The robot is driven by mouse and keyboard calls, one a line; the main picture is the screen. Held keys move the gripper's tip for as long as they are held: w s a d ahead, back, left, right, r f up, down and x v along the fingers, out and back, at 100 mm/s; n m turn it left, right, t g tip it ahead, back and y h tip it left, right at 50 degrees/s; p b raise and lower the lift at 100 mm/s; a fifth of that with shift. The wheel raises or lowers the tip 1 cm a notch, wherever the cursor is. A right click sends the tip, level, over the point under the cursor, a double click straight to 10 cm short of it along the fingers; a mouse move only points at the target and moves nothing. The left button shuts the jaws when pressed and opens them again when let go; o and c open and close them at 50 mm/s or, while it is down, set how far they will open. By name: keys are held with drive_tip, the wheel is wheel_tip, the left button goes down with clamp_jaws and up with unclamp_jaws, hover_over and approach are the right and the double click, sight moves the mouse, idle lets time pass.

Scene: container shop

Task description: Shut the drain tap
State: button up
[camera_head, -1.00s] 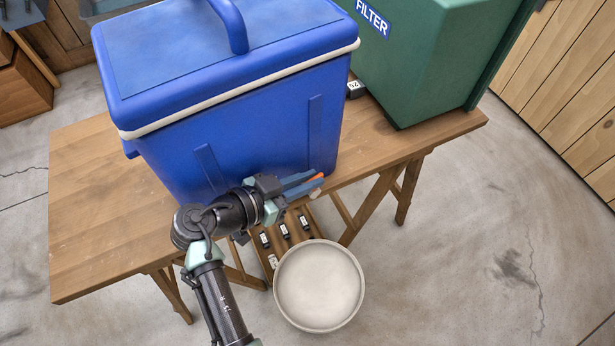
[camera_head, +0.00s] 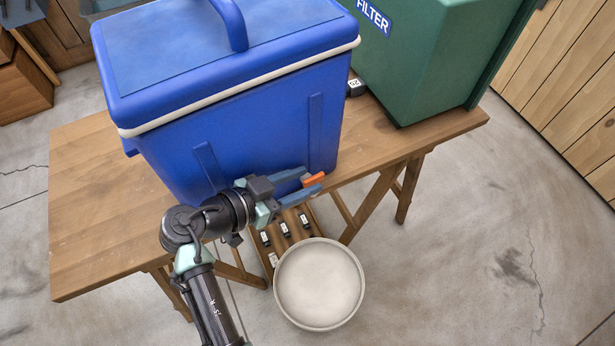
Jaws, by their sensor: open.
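A blue cooler box (camera_head: 255,130) with a cream rim and a lid with a handle stands on a wooden trestle table. The drain tap's orange handle (camera_head: 314,179) shows low on its front face, near the right corner. My gripper (camera_head: 314,181) is at the tap with its blue-grey fingers apart, one above and one below the orange handle. I cannot tell whether either finger touches it. The tap's body is hidden behind the fingers.
A round pale basin (camera_head: 319,284) sits below the tap. Several small black labelled blocks lie on a wooden rack (camera_head: 283,236) beside it. A green FILTER box (camera_head: 425,60) stands right on the table (camera_head: 95,215). The floor at right is clear.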

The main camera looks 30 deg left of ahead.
drive_tip(key=v, duration=1.1)
drive_tip(key=shift+s, duration=0.15)
drive_tip(key=shift+f, duration=0.1)
